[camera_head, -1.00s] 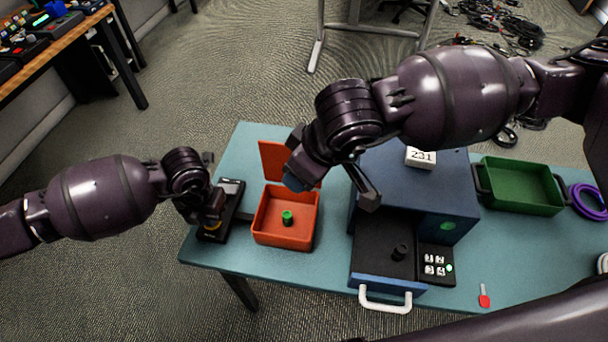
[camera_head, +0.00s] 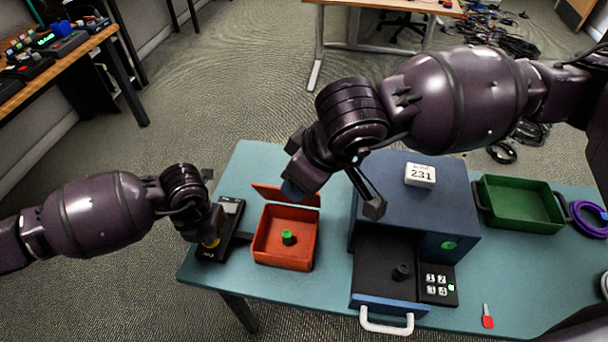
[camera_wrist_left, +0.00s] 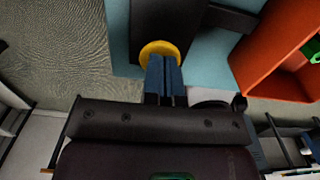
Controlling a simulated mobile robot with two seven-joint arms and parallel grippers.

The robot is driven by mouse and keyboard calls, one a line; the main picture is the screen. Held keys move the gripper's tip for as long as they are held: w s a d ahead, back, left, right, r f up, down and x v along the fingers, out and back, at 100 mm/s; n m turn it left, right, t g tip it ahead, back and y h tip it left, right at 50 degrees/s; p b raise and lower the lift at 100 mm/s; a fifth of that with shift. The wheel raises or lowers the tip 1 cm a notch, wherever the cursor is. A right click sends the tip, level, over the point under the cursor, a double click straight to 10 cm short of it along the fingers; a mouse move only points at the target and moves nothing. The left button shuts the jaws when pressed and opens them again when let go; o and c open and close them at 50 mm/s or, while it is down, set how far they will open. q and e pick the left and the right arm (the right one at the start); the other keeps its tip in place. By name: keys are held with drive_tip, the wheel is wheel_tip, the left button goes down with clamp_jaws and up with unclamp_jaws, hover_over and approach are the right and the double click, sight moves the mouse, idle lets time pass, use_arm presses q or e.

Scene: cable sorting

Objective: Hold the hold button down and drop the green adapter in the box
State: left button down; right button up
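The green adapter (camera_head: 288,237), a small green-topped cylinder, sits inside the orange box (camera_head: 270,258). The box's hinged lid (camera_head: 285,196) is raised at its back edge. The yellow hold button (camera_wrist_left: 158,47) is on a black device (camera_head: 231,207) left of the box. My left gripper (camera_wrist_left: 165,75) has its blue fingers together, with their tips at the button; they appear to touch it. How far the button is pressed cannot be seen. My right gripper (camera_head: 334,200) is spread open and empty, above and behind the box's right side.
A blue cabinet (camera_head: 385,190) with an open drawer, keypad (camera_head: 438,285) and "231" block (camera_head: 420,175) stands right of the box. A green tray (camera_head: 520,225), purple cable (camera_head: 588,217) and red key-like item (camera_head: 487,321) lie farther right. The table's front left is clear.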

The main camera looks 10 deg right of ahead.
use_arm(q)
wheel_tip(320, 180, up, 8)
idle(1.4)
idle(0.6)
